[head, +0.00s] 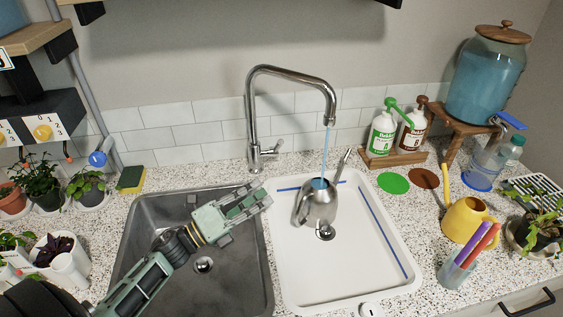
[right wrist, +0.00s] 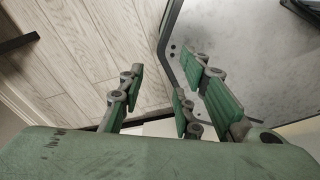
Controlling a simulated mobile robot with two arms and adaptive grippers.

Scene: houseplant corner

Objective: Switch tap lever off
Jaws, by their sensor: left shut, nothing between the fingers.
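The chrome tap (head: 252,110) stands behind the sinks, its tall neck bent over the white right-hand basin. Its small lever (head: 271,150) sticks out to the right at the tap's base. A blue stream of water (head: 325,150) runs from the spout into a metal watering can (head: 318,208) in the white basin (head: 375,275). My left gripper (head: 262,198) is shut and empty over the divider between the sinks, below the lever in the picture and apart from it. My right gripper (right wrist: 165,78) shows in the right wrist view with its fingers spread, nothing between them.
The grey sink (head: 135,225) lies under my left arm. Soap bottles (head: 383,130), a yellow watering can (head: 465,220) and a cup of markers (head: 457,272) stand at right. A blue-filled dispenser (head: 488,85) stands at back right. Potted plants and a sponge (head: 130,179) are at left.

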